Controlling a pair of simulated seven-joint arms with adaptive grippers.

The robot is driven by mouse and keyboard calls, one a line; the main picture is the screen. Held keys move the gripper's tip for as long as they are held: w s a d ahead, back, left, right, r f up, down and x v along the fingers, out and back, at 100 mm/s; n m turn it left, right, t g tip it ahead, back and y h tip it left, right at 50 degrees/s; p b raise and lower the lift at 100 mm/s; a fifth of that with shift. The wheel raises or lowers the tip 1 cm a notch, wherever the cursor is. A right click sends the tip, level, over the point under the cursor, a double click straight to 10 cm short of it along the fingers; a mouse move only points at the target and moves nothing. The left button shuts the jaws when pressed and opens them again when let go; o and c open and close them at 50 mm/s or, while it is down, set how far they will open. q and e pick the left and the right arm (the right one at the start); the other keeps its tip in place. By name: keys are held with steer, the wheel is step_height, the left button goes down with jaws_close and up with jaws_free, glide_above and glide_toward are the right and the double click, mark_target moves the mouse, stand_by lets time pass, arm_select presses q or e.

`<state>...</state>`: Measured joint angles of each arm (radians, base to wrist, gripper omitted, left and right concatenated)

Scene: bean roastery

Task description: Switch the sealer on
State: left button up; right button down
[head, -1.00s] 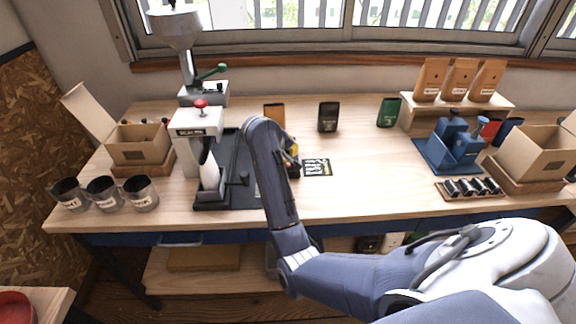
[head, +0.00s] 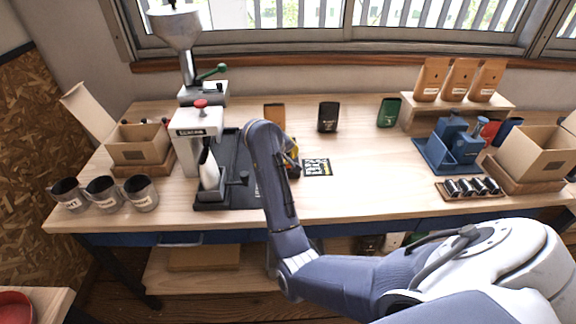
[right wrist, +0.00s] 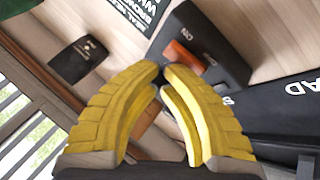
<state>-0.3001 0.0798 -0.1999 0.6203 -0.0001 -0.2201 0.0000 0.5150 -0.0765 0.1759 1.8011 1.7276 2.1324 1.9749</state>
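In the right wrist view a black box (right wrist: 225,50) carries an orange-red rocker switch (right wrist: 184,60) with small white lettering beside it. I take this for the sealer's switch; which way the rocker is tipped I cannot tell. My right gripper (right wrist: 163,74) has its yellow fingers shut with the tips together. The tips overlap the box's edge in the picture, just beside the rocker; contact is unclear. In the head view my right gripper (head: 293,162) is mostly hidden behind my forearm, which also covers the switch area. My left gripper is out of view.
A black pouch (head: 328,117) stands at the back, and a lettered card (head: 317,168) lies right of the gripper. A white machine with a red knob (head: 200,104) stands left of my forearm.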

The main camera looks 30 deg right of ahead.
steer(key=shift+f, duration=0.2)
stand_by(0.4)
steer(key=shift+r, duration=0.1)
steer(key=shift+a+r, duration=0.1)
steer(key=shift+r, duration=0.4)
steer(key=shift+w+a+r, duration=0.1)
steer(key=shift+a+r, duration=0.05)
steer(key=shift+r, duration=1.1)
steer(key=shift+w+a+r, duration=0.1)
steer(key=shift+a+r, duration=0.05)
steer(key=shift+r, duration=1.05)
steer(key=shift+d, duration=0.1)
